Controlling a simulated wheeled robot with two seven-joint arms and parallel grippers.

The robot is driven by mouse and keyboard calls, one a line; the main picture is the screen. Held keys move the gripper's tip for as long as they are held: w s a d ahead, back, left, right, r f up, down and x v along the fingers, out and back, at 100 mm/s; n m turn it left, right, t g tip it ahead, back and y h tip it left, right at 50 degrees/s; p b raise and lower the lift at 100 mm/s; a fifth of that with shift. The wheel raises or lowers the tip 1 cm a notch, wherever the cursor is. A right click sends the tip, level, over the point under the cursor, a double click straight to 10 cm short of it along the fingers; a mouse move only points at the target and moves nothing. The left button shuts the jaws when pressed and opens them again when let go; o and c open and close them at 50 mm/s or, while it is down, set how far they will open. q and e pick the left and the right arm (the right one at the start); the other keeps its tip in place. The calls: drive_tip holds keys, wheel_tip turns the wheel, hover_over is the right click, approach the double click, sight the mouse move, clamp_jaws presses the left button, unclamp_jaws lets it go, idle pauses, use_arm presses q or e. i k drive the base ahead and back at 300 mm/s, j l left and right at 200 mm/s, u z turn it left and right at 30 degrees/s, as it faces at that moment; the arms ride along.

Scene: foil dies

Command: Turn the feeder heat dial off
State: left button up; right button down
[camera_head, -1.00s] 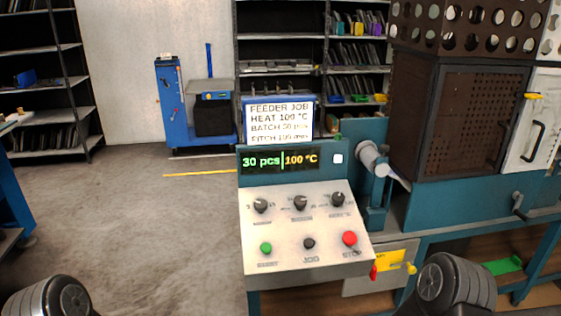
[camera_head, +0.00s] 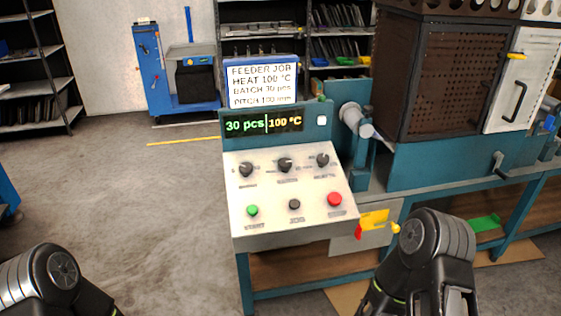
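The feeder control panel (camera_head: 270,190) stands in front of me, with a sloped white face. Three black dials sit in its upper row: a left dial (camera_head: 246,169), a middle dial (camera_head: 285,164) and a right dial (camera_head: 322,160). Their labels are too small to read, so I cannot tell which is the heat dial. The display (camera_head: 262,123) reads 30 pcs and 100 °C. Parts of my two arms show at the lower left and lower right, apart from the panel. Neither gripper is in view.
Below the dials are a green button (camera_head: 252,211), a black button (camera_head: 294,204) and a red button (camera_head: 334,199). A job sign (camera_head: 262,84) reads heat 100 °C. A yellow-and-red lever (camera_head: 378,221) sticks out right of the panel. Floor to the left is clear.

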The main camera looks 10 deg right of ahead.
sight(323, 160)
drive_tip(key=i+l, duration=0.15)
drive_tip(key=l, duration=0.3)
drive_tip(key=i+l, duration=0.1)
drive_tip(key=l, duration=0.3)
drive_tip(key=i+l, duration=0.15)
drive_tip(key=l, duration=0.3)
drive_tip(key=i+l, duration=0.1)
drive_tip(key=l, duration=0.3)
drive_tip(key=i+l, duration=0.15)
drive_tip(key=l, duration=0.3)
drive_tip(key=i+l, duration=0.15)
drive_tip(key=l, duration=0.3)
drive_tip(key=i+l, duration=0.1)
drive_tip(key=l, duration=0.3)
drive_tip(key=i+l+u, duration=0.1)
drive_tip(key=l, duration=0.35)
